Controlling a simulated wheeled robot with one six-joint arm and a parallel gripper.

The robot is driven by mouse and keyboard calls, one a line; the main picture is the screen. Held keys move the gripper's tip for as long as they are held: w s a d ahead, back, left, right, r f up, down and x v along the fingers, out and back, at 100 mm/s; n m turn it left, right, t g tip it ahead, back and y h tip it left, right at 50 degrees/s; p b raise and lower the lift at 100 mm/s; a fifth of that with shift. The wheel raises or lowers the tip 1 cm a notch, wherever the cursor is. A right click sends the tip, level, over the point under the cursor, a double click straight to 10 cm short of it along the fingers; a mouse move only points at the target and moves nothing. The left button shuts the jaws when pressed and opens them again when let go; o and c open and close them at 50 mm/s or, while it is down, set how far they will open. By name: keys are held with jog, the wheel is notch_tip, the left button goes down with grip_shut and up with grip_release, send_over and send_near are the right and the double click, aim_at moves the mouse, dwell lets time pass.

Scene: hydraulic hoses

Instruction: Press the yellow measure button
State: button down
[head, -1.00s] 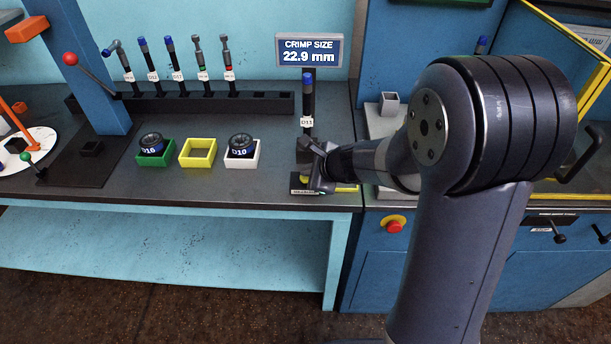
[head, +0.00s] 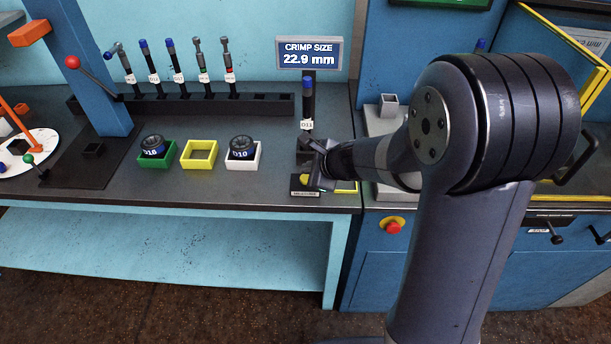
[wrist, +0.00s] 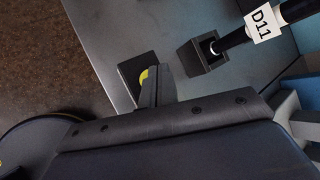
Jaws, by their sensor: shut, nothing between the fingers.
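The yellow measure button (head: 304,178) sits on a small black box (head: 304,192) at the front edge of the bench. It shows partly in the wrist view (wrist: 144,76), where my gripper covers some of it. My gripper (head: 322,178) is shut and empty, pointing down right beside the button; its fingers also show in the wrist view (wrist: 152,88). I cannot tell whether they touch the button. The display (head: 309,53) behind reads CRIMP SIZE 22.9 mm. Hose D11 (head: 307,105) stands upright in a dark holder (head: 303,145) behind the box.
Green (head: 152,160), yellow (head: 199,154) and white (head: 242,163) trays stand to the left; the green and white ones hold dies. A rack (head: 190,103) with several hoses stands behind. A red button (head: 393,226) is on the blue cabinet to the right.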

notch_tip(320, 180, up, 5)
jog(key=p, duration=0.4)
jog(key=shift+r+p, duration=0.1)
jog(key=shift+p, duration=0.2)
dwell(0.6)
